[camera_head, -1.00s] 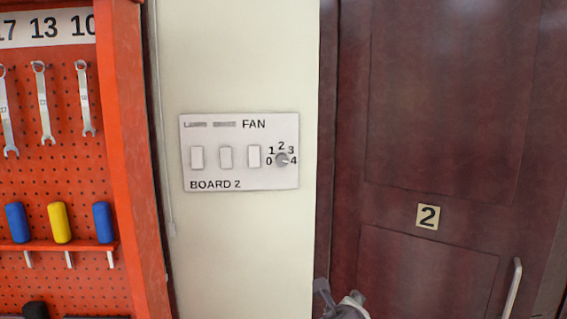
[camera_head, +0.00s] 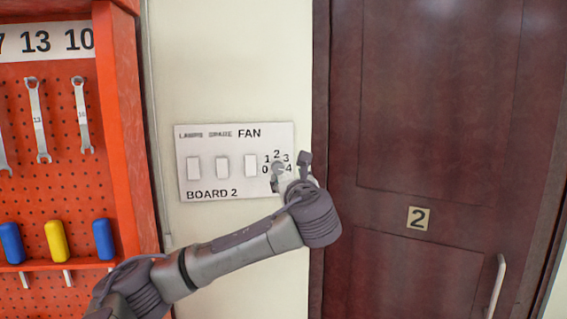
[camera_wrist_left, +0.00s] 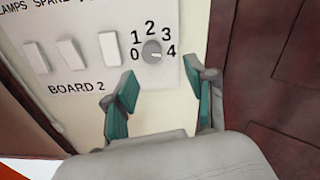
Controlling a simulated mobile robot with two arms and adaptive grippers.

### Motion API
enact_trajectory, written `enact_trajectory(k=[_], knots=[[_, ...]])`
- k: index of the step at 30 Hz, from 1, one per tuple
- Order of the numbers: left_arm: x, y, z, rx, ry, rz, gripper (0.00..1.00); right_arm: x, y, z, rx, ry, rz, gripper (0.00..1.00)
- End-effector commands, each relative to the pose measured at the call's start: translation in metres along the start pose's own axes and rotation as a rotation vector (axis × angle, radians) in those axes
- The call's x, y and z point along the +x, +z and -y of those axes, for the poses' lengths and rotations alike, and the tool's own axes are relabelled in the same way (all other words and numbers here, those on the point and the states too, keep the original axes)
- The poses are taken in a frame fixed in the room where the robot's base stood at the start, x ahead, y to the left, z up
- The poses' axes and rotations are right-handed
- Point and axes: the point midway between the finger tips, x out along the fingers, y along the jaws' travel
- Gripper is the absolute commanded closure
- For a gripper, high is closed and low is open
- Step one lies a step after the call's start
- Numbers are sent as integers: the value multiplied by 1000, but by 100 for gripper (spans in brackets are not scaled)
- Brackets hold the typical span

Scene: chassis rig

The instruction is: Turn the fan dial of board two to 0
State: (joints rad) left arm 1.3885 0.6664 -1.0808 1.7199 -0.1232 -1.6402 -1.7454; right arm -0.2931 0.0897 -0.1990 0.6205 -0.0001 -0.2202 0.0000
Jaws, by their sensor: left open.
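Board two (camera_head: 208,190) is a white panel on the cream wall. Its grey fan dial (camera_wrist_left: 152,51) sits at the panel's right, ringed by the numbers 0 to 4. The dial's pale pointer mark lies on the side toward 4. My left gripper (camera_head: 290,167) is open and empty in front of the dial. In the head view its fingers partly cover the dial and nearby numbers. In the left wrist view the teal-padded fingers (camera_wrist_left: 160,78) are spread below the dial, apart from it. My right gripper is out of view.
Several white switches (camera_head: 222,167) stand in a row left of the dial. An orange pegboard (camera_head: 62,150) with wrenches and coloured handles is on the left.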

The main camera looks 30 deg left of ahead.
Motion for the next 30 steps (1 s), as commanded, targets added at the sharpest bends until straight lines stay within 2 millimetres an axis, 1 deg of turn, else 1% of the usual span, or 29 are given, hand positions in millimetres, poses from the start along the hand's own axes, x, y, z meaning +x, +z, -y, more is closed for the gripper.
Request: enact_trajectory(k=[1,4,6,9,12,14,17,23,26,30], knots=[[12,5,-1,3,6,-1,44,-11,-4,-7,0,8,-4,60],[32,5,0,2,5,-1,44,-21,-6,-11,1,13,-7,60],[43,4,-1,1,5,-2,44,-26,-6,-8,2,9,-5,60],[56,2,0,1,2,-2,44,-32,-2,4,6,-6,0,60],[65,1,0,0,1,-1,44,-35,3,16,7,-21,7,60],[67,1,0,-1,0,-1,44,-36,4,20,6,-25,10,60],[70,0,0,-1,0,-1,44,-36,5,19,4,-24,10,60],[70,-1,0,-1,0,-1,44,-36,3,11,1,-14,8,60],[70,0,0,-1,0,-1,59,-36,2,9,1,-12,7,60],[69,0,0,-1,0,-1,82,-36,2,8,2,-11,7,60]])
